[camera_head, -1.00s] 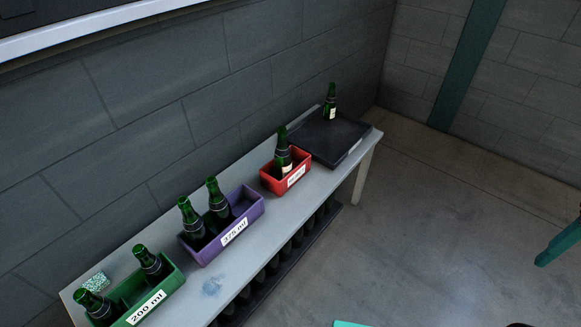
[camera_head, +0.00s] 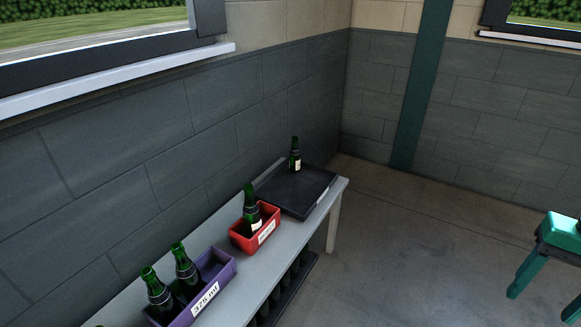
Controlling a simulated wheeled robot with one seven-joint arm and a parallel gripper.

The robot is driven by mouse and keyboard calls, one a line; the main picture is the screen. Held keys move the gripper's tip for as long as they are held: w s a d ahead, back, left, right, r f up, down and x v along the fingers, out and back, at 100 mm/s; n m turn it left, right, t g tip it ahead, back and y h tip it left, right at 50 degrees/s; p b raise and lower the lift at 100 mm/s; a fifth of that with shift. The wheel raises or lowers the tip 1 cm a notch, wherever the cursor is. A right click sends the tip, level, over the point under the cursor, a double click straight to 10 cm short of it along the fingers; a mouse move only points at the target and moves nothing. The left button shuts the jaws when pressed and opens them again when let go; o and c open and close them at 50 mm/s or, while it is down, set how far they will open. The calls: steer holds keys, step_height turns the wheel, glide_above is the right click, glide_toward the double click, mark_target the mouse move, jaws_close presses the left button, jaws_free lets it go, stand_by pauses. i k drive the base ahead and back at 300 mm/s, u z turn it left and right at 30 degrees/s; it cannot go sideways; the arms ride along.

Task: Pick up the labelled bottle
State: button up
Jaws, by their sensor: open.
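A green bottle with a pale label (camera_head: 296,160) stands upright on a black tray (camera_head: 312,205) at the far end of the grey bench. Another green bottle with a pale label (camera_head: 251,212) stands in the red crate (camera_head: 268,234), nearer along the bench. Two dark green bottles (camera_head: 156,294) stand in the purple crate (camera_head: 207,299) at the lower left; I see no pale label on them. My gripper is not in view.
The grey bench (camera_head: 249,285) runs along the block wall, with dark bottles on a low shelf beneath it. A teal stool (camera_head: 560,232) stands at the right. The concrete floor (camera_head: 410,265) between is clear.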

mark_target(295, 157)
steer(key=z, duration=0.3)
steer(key=i, duration=2.1)
steer(key=u, duration=0.4)
